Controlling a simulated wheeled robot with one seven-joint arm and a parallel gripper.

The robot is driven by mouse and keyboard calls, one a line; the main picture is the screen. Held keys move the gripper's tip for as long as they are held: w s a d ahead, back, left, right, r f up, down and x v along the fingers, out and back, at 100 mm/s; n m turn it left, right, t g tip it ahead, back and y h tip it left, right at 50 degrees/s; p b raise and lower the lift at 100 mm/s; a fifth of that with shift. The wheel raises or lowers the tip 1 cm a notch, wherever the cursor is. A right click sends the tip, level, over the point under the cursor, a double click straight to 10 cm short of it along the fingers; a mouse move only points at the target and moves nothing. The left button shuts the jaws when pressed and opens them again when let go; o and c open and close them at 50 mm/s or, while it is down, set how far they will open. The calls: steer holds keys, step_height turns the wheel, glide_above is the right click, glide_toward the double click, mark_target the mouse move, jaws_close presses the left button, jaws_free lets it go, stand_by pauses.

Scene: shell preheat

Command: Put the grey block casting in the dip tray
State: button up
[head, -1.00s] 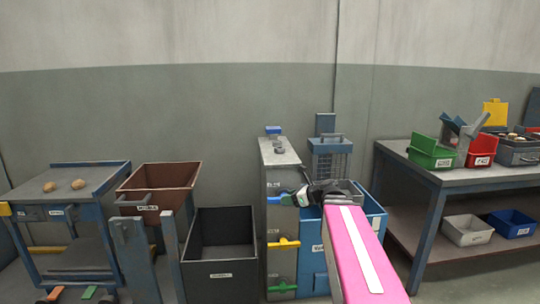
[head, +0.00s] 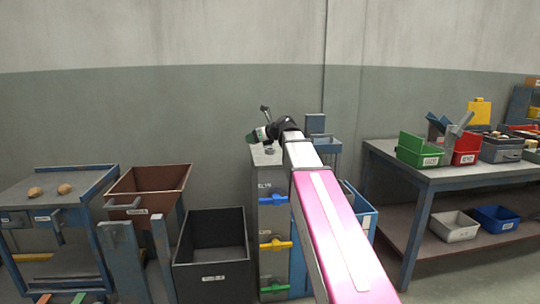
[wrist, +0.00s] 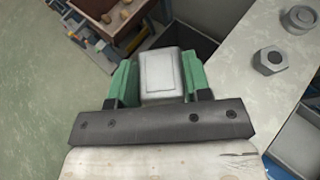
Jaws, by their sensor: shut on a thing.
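My gripper (wrist: 155,85) has green fingers and is shut on the grey block casting (wrist: 160,75), a pale block with a raised rectangular face. In the head view my gripper (head: 262,133) is above the top of a narrow grey cabinet, at the end of my pink arm; the casting is too small to make out there. I cannot tell which container is the dip tray. A blue tank (head: 362,212) beside the cabinet is partly hidden behind my arm.
A nut (wrist: 270,60) and a round part (wrist: 299,19) stand on the cabinet top. A dark open bin (head: 212,268) and a brown bin (head: 150,180) are left of the cabinet. A bench (head: 440,180) with coloured boxes is at the right.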

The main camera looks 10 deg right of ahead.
glide_above(274, 161)
step_height(274, 161, down, 7)
steer(key=shift+r, duration=0.15)
steer(key=shift+s+f, duration=0.1)
steer(key=shift+f, duration=1.9)
steer(key=shift+f, duration=0.1)
steer(key=o, duration=1)
